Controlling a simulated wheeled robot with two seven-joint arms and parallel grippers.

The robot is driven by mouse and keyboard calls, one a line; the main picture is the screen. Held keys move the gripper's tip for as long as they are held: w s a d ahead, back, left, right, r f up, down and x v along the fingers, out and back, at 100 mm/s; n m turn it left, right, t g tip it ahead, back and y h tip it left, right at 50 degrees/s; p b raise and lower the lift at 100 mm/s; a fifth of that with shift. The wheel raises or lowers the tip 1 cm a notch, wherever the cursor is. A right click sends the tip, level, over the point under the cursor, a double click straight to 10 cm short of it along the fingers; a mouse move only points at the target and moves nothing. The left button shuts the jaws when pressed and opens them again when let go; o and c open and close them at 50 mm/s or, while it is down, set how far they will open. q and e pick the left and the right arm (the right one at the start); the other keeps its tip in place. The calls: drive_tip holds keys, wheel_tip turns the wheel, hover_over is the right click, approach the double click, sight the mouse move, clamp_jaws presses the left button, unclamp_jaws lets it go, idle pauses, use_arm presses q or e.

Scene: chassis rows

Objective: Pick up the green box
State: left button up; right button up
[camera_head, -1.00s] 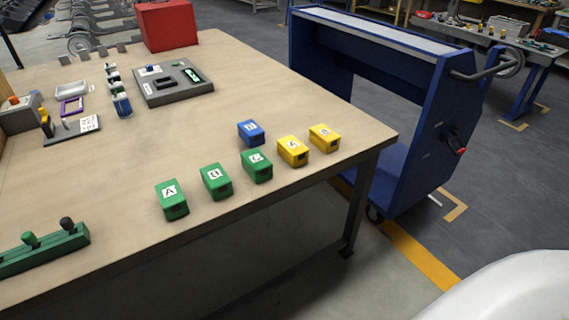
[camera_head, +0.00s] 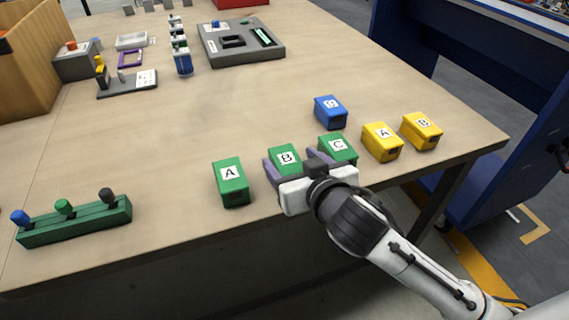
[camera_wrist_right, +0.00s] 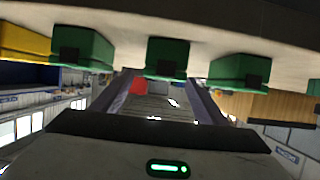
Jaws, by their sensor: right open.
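Three green boxes stand in a row near the table's front edge: box A (camera_head: 231,183), box B (camera_head: 286,157) and box C (camera_head: 338,149). My right gripper (camera_head: 294,164) is open, with one finger at each side of box B's near end; contact cannot be told. The gripper partly hides boxes B and C. In the right wrist view, box B (camera_wrist_right: 167,58) appears ahead between the two open fingers (camera_wrist_right: 161,88). Box C (camera_wrist_right: 82,47) is to its left there and box A (camera_wrist_right: 240,71) to its right. My left gripper is not in view.
Yellow boxes (camera_head: 382,142) and (camera_head: 422,131) stand right of box C, and a blue box (camera_head: 331,112) stands behind it. A green rack with knobs (camera_head: 75,222) lies at the left front. A grey fixture (camera_head: 240,45) is farther back. The table's middle is clear.

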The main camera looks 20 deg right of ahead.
sight(281, 153)
drive_tip(key=x, duration=0.3)
drive_tip(key=b+x, duration=0.1)
drive_tip(key=x, duration=0.2)
drive_tip(key=shift+w+a+f, duration=0.15)
drive_tip(key=shift+a+f, duration=0.05)
drive_tip(key=shift+f, duration=0.15)
drive_tip(key=shift+c, duration=0.3)
drive_tip(key=shift+r, duration=0.1)
drive_tip(key=c, duration=1.3)
